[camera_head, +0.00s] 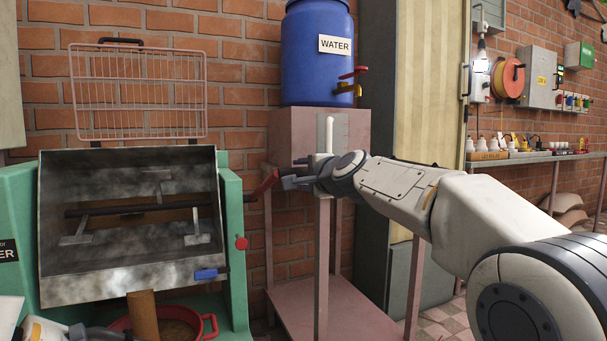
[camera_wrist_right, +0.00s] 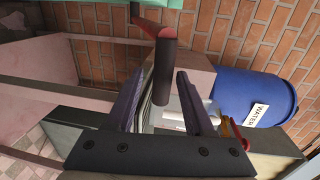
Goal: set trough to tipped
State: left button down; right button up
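The grey metal trough (camera_head: 130,275) sits in a green frame (camera_head: 236,275) at the left of the head view. It is tilted so that its open inside and mixing paddles face me. A red lever (camera_head: 265,186) stands out at its right side; its dark grip (camera_wrist_right: 166,72) shows in the wrist view. My right gripper (camera_head: 290,180) is at the lever's end. Its fingers (camera_wrist_right: 160,103) are apart, with the grip's end between them in the picture; contact cannot be told. Part of my left arm and dark gripper (camera_head: 98,333) shows at the bottom left, its fingers unclear.
A wire guard (camera_head: 140,95) stands raised behind the trough. A red pot (camera_head: 180,328) is below it. A blue water barrel (camera_head: 318,60) stands on a pink stand (camera_head: 340,305), just behind my right gripper. A bench (camera_head: 510,157) with small items runs along the right wall.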

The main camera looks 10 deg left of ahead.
jog(key=shift+w+d+r, duration=0.1)
jog(key=shift+d, duration=0.15)
jog(key=shift+s+d+r, duration=0.1)
jog(key=shift+s+d, duration=0.1)
jog(key=shift+s, duration=0.05)
jog(key=b+v, duration=0.2)
jog(key=v, duration=0.7)
jog(key=shift+s, duration=0.4)
jog(key=shift+d, duration=0.1)
